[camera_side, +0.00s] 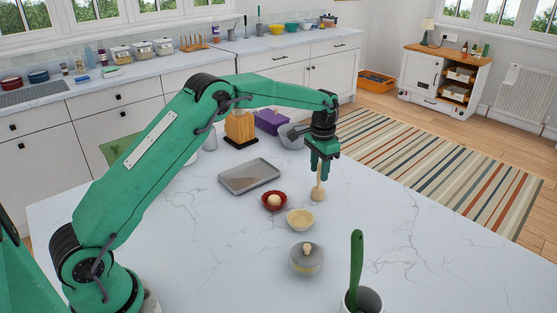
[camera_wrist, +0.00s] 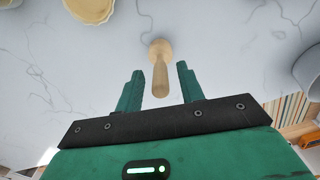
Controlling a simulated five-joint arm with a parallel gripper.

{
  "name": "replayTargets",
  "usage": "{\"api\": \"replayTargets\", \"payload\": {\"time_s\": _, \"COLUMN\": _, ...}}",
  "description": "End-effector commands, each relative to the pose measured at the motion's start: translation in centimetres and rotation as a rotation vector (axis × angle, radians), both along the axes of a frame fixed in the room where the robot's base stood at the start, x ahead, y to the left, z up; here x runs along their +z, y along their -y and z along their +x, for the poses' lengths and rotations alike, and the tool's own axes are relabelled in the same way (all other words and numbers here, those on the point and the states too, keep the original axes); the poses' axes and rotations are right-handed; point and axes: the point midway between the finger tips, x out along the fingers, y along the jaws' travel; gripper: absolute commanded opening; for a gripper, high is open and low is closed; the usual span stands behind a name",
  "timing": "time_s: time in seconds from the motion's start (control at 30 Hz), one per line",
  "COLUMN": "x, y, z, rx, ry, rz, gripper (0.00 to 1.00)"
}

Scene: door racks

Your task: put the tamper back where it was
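The tamper (camera_side: 319,191) is a pale wooden piece with a slim handle and a wider round foot. It stands upright on the white marble counter (camera_side: 420,240). My gripper (camera_side: 322,172) points down over the tamper, with its fingertips at the upper handle. In the wrist view the tamper's handle (camera_wrist: 160,78) lies between the two green fingers of my gripper (camera_wrist: 160,70), with a visible gap on each side. The foot (camera_wrist: 160,47) shows beyond the fingertips.
A red bowl (camera_side: 274,206) with a pale ball in it, a cream bowl (camera_side: 300,222) and a lidded jar (camera_side: 306,262) stand nearby. A grey tray (camera_side: 235,180) lies left. A metal bowl (camera_side: 290,138) stands behind. A white crock (camera_side: 370,302) holds a green utensil. The counter's right is clear.

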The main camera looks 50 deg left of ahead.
Motion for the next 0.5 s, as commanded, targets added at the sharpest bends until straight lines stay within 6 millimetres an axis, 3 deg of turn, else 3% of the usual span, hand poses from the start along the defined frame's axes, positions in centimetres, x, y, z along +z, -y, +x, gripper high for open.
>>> {"api": "replayTargets", "payload": {"time_s": 0.3, "x": 5.3, "y": 0.0, "z": 0.0, "rx": 0.0, "ry": 0.002, "rz": 0.0, "gripper": 0.38}}
{"api": "replayTargets", "payload": {"time_s": 0.5, "x": 7.8, "y": 0.0, "z": 0.0, "rx": 0.0, "ry": 0.001, "rz": 0.0, "gripper": 0.38}}
